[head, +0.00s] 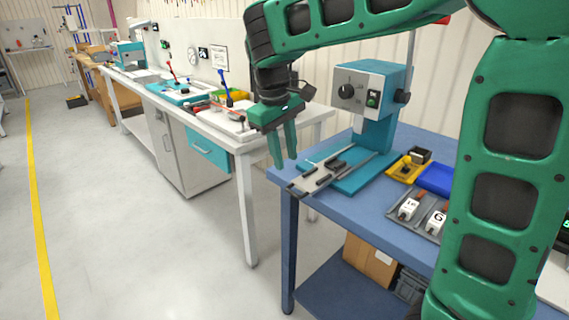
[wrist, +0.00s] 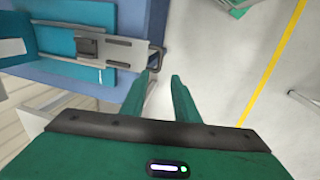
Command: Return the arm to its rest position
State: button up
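My arm (head: 505,170) is green with dark panels and reaches across the right side of the head view, bending over at the top. My gripper (head: 283,160) points down beside the near left corner of the blue table, by the end of the grey rail of a teal machine. In the wrist view my gripper (wrist: 164,84) shows its two green fingers apart, with only floor and the table edge between and beyond them. Nothing is held.
The blue table (head: 400,228) carries the teal machine (head: 372,90), a yellow tray (head: 405,168) and grey trays with white blocks (head: 410,207). A white workbench (head: 240,143) stands behind to the left. Open floor (head: 120,240) lies left, with a yellow line (head: 36,200).

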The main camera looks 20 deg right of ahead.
dwell(0.4)
jog(key=s+d+f+m+g, duration=0.1)
jog(key=s+d+f+m, duration=0.15)
jog(key=s+d, duration=0.5)
jog(key=s+d+f+m, duration=0.1)
jog(key=s+d+m, duration=0.3)
jog(key=s+d, duration=0.4)
jog(key=s+d+f+m+y, duration=0.1)
jog(key=s+f+m, duration=0.1)
jog(key=s, duration=0.5)
jog(key=s+d+f+m+y, duration=0.1)
jog(key=s+d+f+m, duration=0.1)
jog(key=s, duration=0.4)
jog(key=shift+s+d+f+m, duration=0.2)
jog(key=shift+s+f+m, duration=0.25)
jog(key=shift+f, duration=0.3)
jog(key=shift+w, duration=0.1)
jog(key=shift+w+f, duration=0.25)
jog(key=shift+w, duration=0.35)
